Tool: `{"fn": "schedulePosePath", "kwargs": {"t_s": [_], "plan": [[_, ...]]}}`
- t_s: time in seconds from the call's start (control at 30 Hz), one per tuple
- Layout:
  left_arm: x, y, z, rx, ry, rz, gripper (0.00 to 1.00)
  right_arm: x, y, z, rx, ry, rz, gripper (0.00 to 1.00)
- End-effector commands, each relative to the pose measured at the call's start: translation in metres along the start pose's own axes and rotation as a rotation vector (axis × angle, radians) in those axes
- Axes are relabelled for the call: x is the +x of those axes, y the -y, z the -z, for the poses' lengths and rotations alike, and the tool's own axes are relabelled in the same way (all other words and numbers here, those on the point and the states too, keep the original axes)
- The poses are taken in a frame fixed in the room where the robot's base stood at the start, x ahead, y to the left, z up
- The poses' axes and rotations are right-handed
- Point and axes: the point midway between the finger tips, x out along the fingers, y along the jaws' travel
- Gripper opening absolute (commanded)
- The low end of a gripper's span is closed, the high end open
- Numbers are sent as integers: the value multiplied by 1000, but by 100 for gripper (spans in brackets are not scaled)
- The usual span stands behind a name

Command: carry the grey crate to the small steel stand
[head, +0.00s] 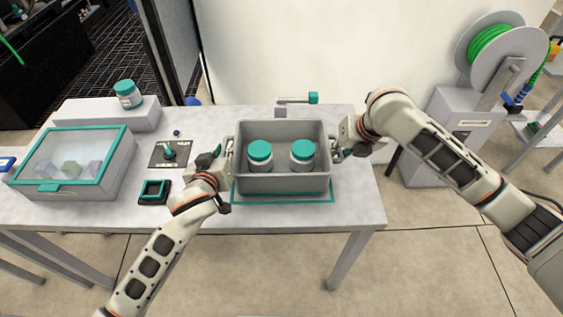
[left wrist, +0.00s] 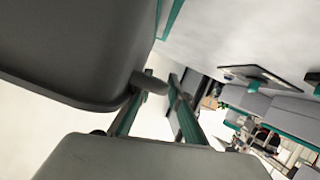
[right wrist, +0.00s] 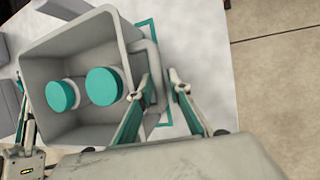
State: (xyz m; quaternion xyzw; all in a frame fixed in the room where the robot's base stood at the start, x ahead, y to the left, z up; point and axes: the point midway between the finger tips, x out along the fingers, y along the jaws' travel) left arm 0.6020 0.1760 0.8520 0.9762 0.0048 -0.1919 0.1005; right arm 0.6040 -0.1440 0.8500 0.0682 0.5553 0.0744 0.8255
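The grey crate (head: 283,183) stands upright on the table inside a teal outline (head: 285,202). It holds two jars with teal lids (head: 260,150) (head: 303,149). My left gripper (head: 225,164) is at the crate's left handle; in the left wrist view its fingers (left wrist: 158,84) are apart, with the handle's end by one fingertip. My right gripper (head: 340,151) is at the right handle (right wrist: 152,62); in the right wrist view its fingers (right wrist: 162,82) are apart, the bar close to the left finger and a gap before the right one. I cannot identify the small steel stand with certainty.
A teal-framed clear-lidded box (head: 70,160), a jar (head: 127,95) on a grey block, a dial plate (head: 170,153) and a small dark tray (head: 154,191) lie left on the table (head: 350,205). A hose-reel cabinet (head: 440,130) stands right. Floor in front is clear.

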Motion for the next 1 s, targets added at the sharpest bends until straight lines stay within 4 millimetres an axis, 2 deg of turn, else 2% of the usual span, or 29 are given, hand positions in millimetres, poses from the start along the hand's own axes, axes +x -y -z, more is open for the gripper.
{"fn": "schedulePosePath", "kwargs": {"t_s": [0.37,0.43,1.0], "plan": [[4,0,0,0,0,0,18,2,0,0,0,1,0,18],[4,0,0,0,0,0,0,2,0,0,0,1,0,0],[1,-1,7,-1,-4,0,0,-4,-1,-4,0,5,0,0]]}}
